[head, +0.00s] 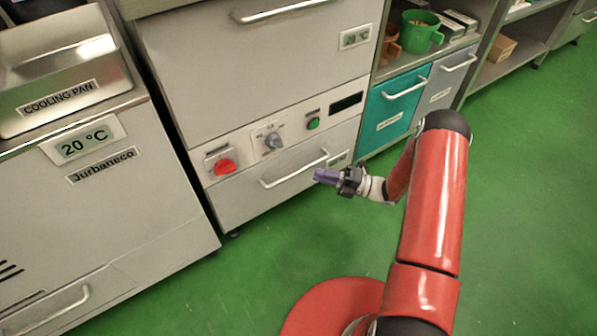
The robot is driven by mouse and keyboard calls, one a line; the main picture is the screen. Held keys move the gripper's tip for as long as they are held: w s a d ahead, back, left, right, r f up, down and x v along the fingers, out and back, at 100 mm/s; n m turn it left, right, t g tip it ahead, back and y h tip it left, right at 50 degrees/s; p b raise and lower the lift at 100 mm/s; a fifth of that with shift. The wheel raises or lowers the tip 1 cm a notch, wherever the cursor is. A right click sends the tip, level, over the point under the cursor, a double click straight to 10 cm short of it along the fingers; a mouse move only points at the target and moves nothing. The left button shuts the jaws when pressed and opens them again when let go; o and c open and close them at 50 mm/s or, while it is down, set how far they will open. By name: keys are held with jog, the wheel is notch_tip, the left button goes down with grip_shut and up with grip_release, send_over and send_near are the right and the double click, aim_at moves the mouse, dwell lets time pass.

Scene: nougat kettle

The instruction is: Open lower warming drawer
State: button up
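The lower warming drawer (240,204) is the pale metal front at the bottom of the middle cabinet, below the control strip. It looks shut, flush with the cabinet. Its bar handle (292,171) runs across the front. My gripper (318,176) has purple fingers and points left, in front of the drawer near the handle's right end. It appears just below the bar in the picture. I cannot tell the gap in depth to the handle. The fingers are too small to tell whether they are apart. No object shows in them.
The control strip has a red knob (225,167), a grey dial (273,140) and a green button (313,123). A larger upper front (240,70) is above it. The cooling pan unit (100,210) stands left, a teal drawer (392,112) right. The green floor (270,255) in front is clear.

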aim_at(301, 169)
jog(key=x, duration=0.7)
jog(key=shift+a, duration=0.1)
jog(key=shift+c, duration=0.4)
grip_shut()
